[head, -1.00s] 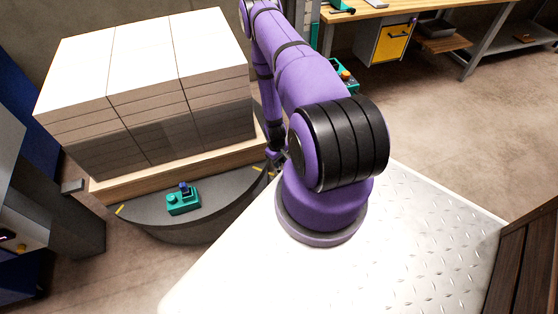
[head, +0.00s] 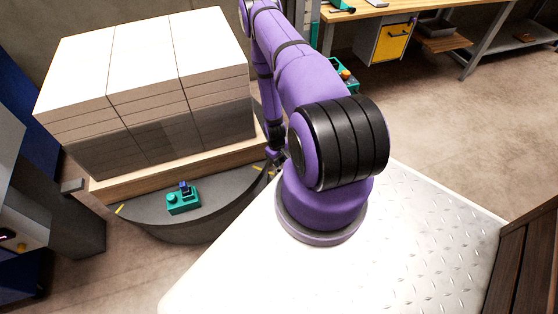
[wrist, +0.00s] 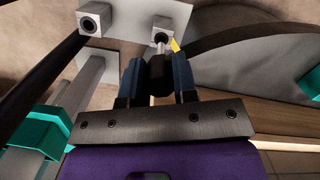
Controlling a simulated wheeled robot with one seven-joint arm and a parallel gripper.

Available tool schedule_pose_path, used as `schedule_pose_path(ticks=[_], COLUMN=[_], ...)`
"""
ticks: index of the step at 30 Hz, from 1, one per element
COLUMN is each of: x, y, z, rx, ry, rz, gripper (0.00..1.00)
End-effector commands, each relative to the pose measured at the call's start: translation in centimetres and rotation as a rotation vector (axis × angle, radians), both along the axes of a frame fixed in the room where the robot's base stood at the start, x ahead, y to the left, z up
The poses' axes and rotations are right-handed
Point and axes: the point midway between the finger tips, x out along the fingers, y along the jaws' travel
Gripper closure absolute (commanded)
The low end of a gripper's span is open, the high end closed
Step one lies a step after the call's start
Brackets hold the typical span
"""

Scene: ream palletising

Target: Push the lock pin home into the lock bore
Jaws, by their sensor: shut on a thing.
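My gripper (wrist: 158,68) is shut on the dark round knob of the lock pin (wrist: 157,74) in the wrist view, one blue-padded finger on each side. The pin's thin metal shank points away from the gripper at a pale block with a round lock bore (wrist: 162,35), on a light grey plate (wrist: 135,10). The shank's end is at the bore; how deep it sits cannot be told. In the head view the gripper is small and dark beside my arm, and the pin cannot be made out.
A pallet (head: 130,185) stacked with reams (head: 150,90) stands on a dark round turntable (head: 225,205). A teal fixture (head: 183,202) sits on its near edge. In the wrist view, a grey post (wrist: 85,90) and teal part (wrist: 35,125) are close at left. A workbench (head: 400,12) stands behind.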

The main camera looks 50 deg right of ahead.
Motion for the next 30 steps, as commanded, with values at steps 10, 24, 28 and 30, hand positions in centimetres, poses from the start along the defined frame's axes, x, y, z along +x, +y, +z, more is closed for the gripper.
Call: schedule_pose_path(ticks=[10, 24, 28, 30], x=[0.0, 0.0, 0.0, 0.0], y=[0.0, 0.0, 0.0, 0.0], z=[0.0, -0.9, -1.2, -1.4], rx=[0.000, 0.000, 0.000, 0.000], ry=[0.000, 0.000, 0.000, 0.000], rz=[0.000, 0.000, 0.000, 0.000], gripper=[1.00, 1.00, 1.00, 1.00])
